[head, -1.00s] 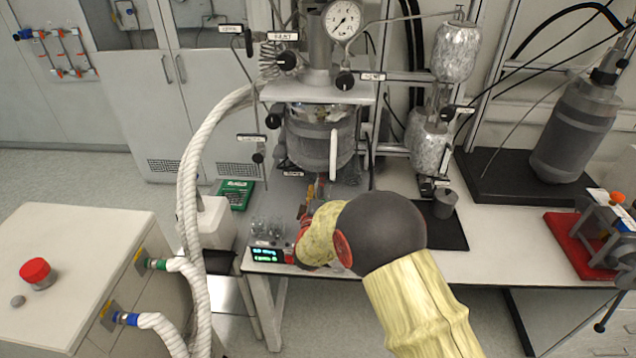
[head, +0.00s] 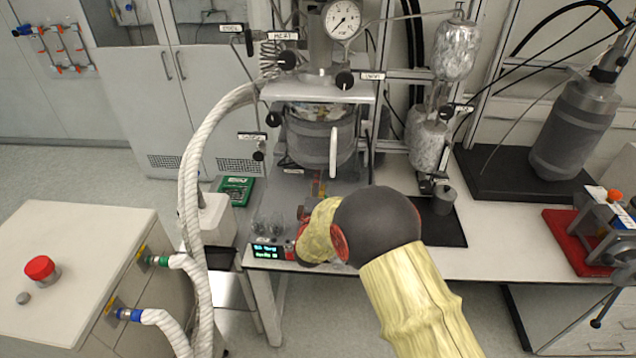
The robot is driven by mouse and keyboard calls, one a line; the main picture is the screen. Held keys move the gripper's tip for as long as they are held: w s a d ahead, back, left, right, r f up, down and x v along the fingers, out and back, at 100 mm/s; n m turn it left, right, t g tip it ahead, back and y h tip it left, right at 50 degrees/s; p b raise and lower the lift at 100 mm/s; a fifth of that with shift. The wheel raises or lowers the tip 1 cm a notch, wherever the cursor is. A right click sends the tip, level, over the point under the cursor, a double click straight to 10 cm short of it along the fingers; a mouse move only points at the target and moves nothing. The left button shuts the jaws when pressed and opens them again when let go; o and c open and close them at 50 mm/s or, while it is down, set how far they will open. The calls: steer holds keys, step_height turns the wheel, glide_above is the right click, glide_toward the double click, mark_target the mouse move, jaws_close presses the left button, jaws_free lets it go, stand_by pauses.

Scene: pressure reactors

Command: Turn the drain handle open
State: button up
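The pressure reactor (head: 322,135) stands on the bench, a glass-and-metal vessel under a top plate with a gauge. A white vertical handle (head: 333,152) shows on its front. Small orange and yellow parts (head: 318,187) show below the vessel, partly behind my arm. I cannot tell which part is the drain handle; it may be hidden there. My arm, in a yellow cover with a dark round joint, reaches in from the lower right toward the space under the vessel. The gripper end (head: 304,212) is small and mostly hidden by my wrist; its fingers cannot be made out.
A display box (head: 268,252) and small glassware (head: 268,224) stand left of my wrist. A thick white hose (head: 190,190) runs down the left. A dark mat (head: 447,228) with a grey cup (head: 444,200) lies to the right.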

steer(key=o, duration=1.1)
steer(key=shift+o, duration=0.3)
steer(key=shift+s, duration=0.1)
steer(key=s, duration=0.7)
steer(key=shift+s+a, duration=0.15)
steer(key=shift+s, duration=0.25)
steer(key=shift+f, duration=0.1)
